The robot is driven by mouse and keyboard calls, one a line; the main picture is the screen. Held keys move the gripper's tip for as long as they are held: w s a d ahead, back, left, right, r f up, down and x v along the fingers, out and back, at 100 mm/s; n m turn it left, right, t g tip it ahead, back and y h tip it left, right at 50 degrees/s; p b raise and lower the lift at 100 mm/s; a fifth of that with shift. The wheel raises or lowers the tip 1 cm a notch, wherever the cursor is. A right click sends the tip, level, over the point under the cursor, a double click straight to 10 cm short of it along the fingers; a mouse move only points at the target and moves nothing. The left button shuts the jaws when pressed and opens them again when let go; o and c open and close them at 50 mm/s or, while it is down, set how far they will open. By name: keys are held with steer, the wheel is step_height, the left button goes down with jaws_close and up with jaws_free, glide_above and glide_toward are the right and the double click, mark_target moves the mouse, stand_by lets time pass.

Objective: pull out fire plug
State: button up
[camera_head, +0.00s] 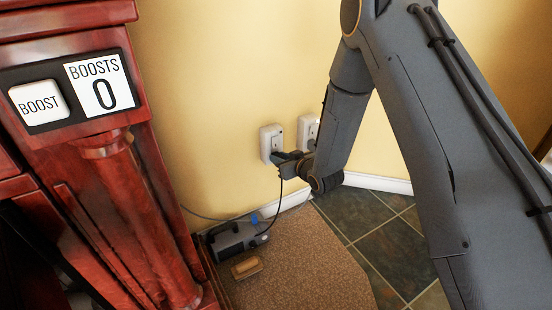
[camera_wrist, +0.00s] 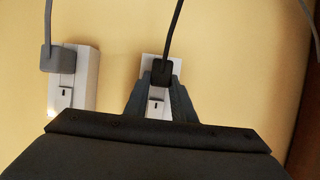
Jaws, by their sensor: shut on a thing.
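Two white wall sockets sit side by side low on the yellow wall, the left socket (camera_head: 268,143) and the right socket (camera_head: 308,128). My gripper (camera_head: 280,157) is at the left socket. In the wrist view, which looks turned over, my gripper (camera_wrist: 161,84) is shut on a black plug (camera_wrist: 161,73) with a dark cord. The plug is in front of its socket (camera_wrist: 156,106); I cannot tell whether it is still seated. A grey plug (camera_wrist: 58,58) is at the other socket (camera_wrist: 87,80). No label shows which plug is the fire plug.
A dark cord hangs from my gripper towards a grey and black device (camera_head: 237,238) on the floor. A small tan block (camera_head: 247,268) lies before it. A red wooden cabinet (camera_head: 130,220) with a "BOOSTS 0" panel (camera_head: 70,92) stands left. The brown mat (camera_head: 310,265) has free room.

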steer(key=shift+s+d+p, duration=0.45)
steer(key=shift+s+d, duration=0.1)
steer(key=shift+s, duration=0.25)
steer(key=shift+s+d+p, duration=0.45)
steer(key=shift+s+d, duration=0.05)
steer(key=shift+s, duration=0.3)
steer(key=shift+s+d+p, duration=0.45)
steer(key=shift+s+d, duration=0.1)
steer(key=shift+s, duration=0.25)
